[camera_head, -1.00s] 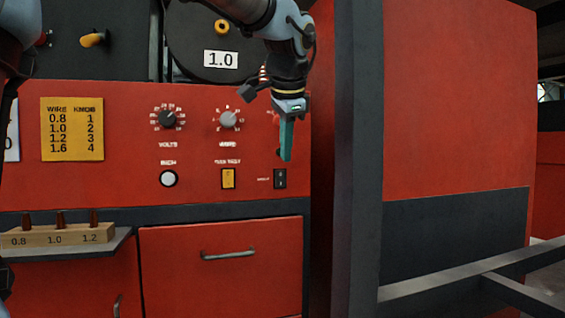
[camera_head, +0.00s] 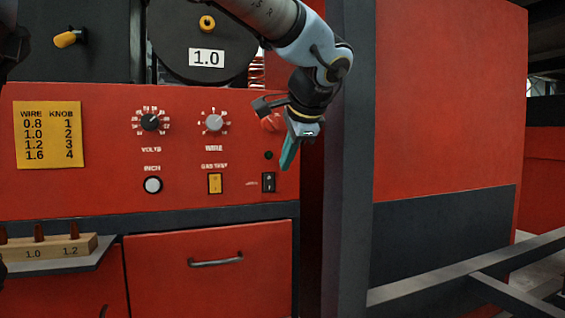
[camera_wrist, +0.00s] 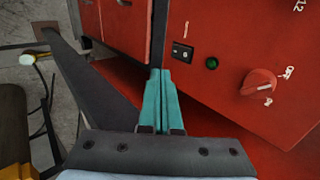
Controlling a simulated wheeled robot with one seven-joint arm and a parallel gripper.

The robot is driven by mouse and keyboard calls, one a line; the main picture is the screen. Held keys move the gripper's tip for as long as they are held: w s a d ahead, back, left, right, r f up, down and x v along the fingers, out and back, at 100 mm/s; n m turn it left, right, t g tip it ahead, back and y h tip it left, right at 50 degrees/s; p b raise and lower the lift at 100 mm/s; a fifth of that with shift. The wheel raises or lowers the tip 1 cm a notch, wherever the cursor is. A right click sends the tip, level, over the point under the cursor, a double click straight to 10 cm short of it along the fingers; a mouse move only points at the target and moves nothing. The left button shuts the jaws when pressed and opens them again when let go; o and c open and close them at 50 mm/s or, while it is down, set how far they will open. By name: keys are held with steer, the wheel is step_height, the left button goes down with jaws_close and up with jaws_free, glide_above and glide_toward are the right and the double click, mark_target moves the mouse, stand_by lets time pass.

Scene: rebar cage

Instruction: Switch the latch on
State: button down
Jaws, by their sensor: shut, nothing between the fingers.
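A small black rocker switch (camera_head: 268,182) is at the lower right of the red panel, with a small label to its left that I cannot read for sure. It also shows in the wrist view (camera_wrist: 182,52), just right of and beyond my fingertips. My gripper (camera_head: 287,162) is shut and empty, its teal fingers pointing down. In the wrist view my gripper (camera_wrist: 160,72) appears apart from the switch. A red rotary knob (camera_wrist: 259,82), with an ON mark beside it, and a small green lamp (camera_wrist: 212,63) are on the same panel. In the head view my gripper partly hides the knob (camera_head: 271,122).
A yellow gas-test switch (camera_head: 215,183), white inch button (camera_head: 153,185) and two dials, volts (camera_head: 150,122) and wire (camera_head: 214,122), sit left on the panel. A dark upright post (camera_head: 348,190) and a rail (camera_head: 430,285) are at the right. A drawer handle (camera_head: 215,262) juts below.

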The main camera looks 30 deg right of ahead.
mark_target(269, 189)
steer(key=p+x, duration=0.1)
steer(key=x, duration=0.2)
steer(key=w+p+x, duration=0.1)
steer(key=x, duration=0.2)
steer(key=r+p+x, duration=0.1)
steer(key=x, duration=0.3)
steer(key=shift+w+r+p, duration=0.1)
steer(key=shift+w+p, duration=0.1)
steer(key=shift+p, duration=0.1)
steer(key=shift+w+d+f, duration=0.15)
steer(key=shift+w+f, duration=0.05)
steer(key=shift+w, duration=0.4)
steer(key=shift+w+f+b, duration=0.1)
steer(key=shift+f+b, duration=0.35)
steer(key=shift+b, duration=0.6)
steer(key=shift+r+p, duration=0.4)
steer(key=shift+p, duration=0.05)
steer(key=shift+r, duration=0.1)
